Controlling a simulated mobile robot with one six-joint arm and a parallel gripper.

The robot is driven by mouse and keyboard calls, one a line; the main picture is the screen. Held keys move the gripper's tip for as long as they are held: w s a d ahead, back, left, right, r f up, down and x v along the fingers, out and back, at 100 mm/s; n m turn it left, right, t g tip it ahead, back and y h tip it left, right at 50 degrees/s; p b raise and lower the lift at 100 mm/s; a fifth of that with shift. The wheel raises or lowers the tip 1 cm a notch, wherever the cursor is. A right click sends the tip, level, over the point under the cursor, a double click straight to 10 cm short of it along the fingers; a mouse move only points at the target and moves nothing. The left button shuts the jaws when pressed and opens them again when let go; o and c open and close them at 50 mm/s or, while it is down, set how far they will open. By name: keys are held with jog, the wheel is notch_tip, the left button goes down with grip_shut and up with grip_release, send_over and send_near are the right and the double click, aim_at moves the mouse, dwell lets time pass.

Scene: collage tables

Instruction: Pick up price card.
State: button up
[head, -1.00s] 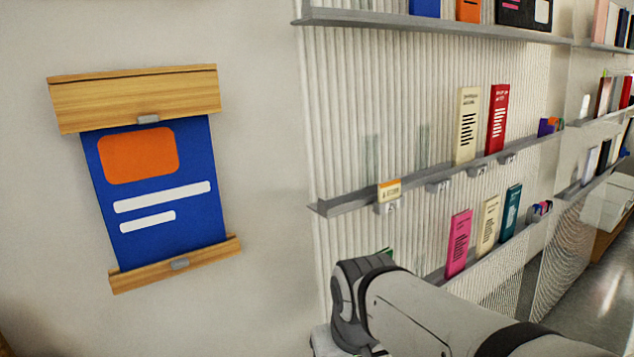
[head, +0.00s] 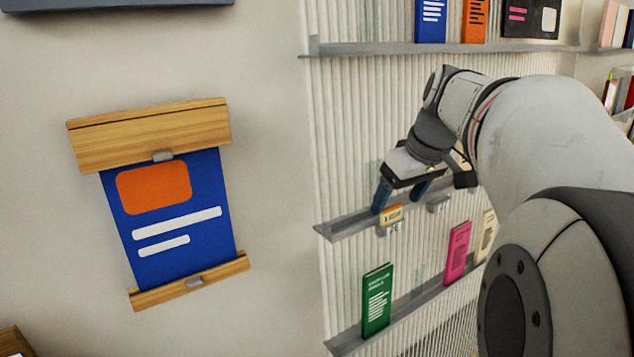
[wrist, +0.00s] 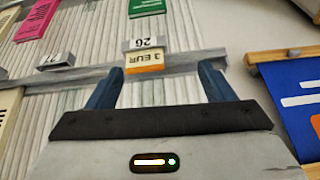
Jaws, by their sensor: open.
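The price card (head: 391,214) is a small orange and white card near the left end of the middle wall shelf (head: 345,227). In the wrist view the price card (wrist: 144,63) shows upside down and reads "3 EUR", beside a small grey tag marked "26" (wrist: 147,43). My gripper (head: 402,195) is open with blue fingers, just above the card. In the wrist view my gripper (wrist: 160,75) has its fingers apart with nothing between them; the card lies ahead, closer to the left finger.
A green booklet (head: 377,300) and a pink booklet (head: 457,252) stand on the lower shelf (head: 400,318). Books, one blue (head: 431,20), stand on the upper shelf (head: 350,47). A blue poster (head: 170,225) with wooden bars hangs on the left wall.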

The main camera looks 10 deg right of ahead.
aim_at(393, 210)
jog(key=shift+n, duration=0.4)
jog(key=w+f+p, duration=0.1)
jog(key=w+f, duration=0.1)
jog(key=w+d+f+p, duration=0.1)
jog(key=w+f, duration=0.1)
jog(key=shift+d, duration=0.1)
jog(key=shift+c, duration=0.4)
jog(key=c, duration=0.9)
